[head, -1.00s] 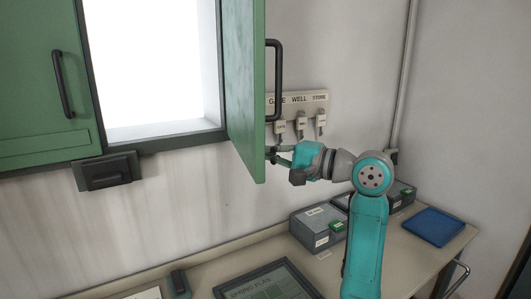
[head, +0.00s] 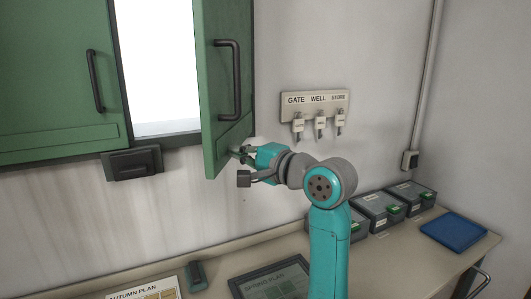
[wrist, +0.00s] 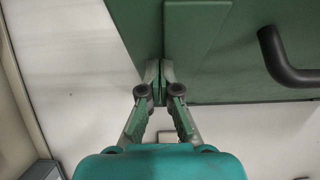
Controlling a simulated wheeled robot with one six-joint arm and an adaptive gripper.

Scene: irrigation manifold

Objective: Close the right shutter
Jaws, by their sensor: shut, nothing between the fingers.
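The right shutter (head: 216,140) is a green panel standing partly open, with a dark bar handle (head: 236,80) on its outer face. The bright window opening (head: 155,70) shows to its left. My gripper (head: 240,153) is at the shutter's lower edge, below the handle. In the wrist view my gripper (wrist: 158,78) has its fingertips together at the green shutter (wrist: 225,75), with nothing held. I cannot tell whether the fingertips press on it. The handle (wrist: 285,65) is to the right there, clear of the fingers. The left shutter (head: 50,80) is closed.
A dark latch block (head: 133,164) sits under the window frame. A key rack (head: 315,105) hangs on the wall to the right. The counter below holds grey boxes (head: 378,207), a blue tray (head: 454,231) and a framed plan (head: 270,282).

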